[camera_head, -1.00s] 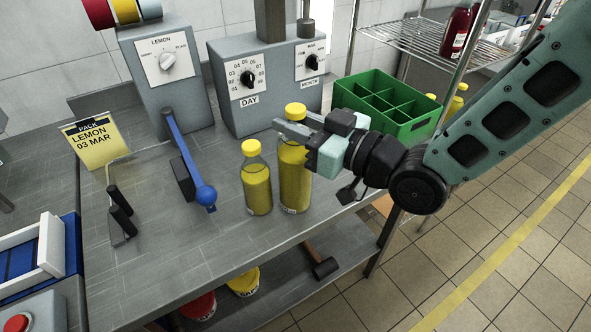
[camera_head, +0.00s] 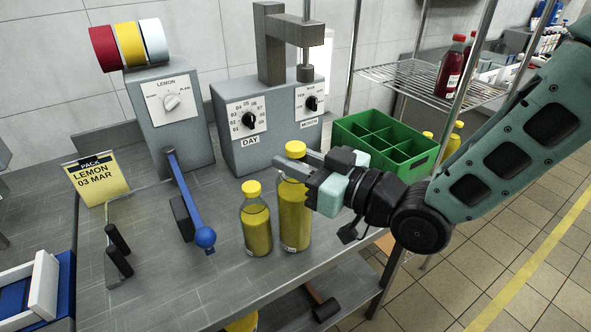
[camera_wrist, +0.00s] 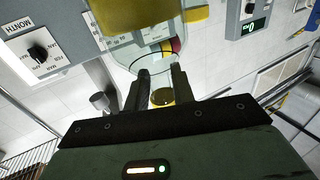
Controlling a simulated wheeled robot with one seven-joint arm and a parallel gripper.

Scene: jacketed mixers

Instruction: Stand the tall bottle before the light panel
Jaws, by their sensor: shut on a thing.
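The tall bottle (camera_head: 294,215), clear with yellow liquid and a yellow cap, is upright at the right front of the steel counter. My gripper (camera_head: 306,163) reaches it from the right and is shut on its upper part, just below the cap. In the wrist view the bottle (camera_wrist: 137,14) appears upside down, its clear shoulder by my fingers (camera_wrist: 161,84). I cannot tell whether its base touches the counter. A shorter yellow bottle (camera_head: 256,228) stands close on its left. I cannot make out a light panel for certain.
Behind stand a grey DAY/MONTH dial machine (camera_head: 270,140) and a LEMON dial box (camera_head: 172,125). A blue-handled lever (camera_head: 187,205) is left of the bottles. A green divided crate (camera_head: 385,140) is behind my gripper. A yellow PACK card (camera_head: 97,180) stands at left.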

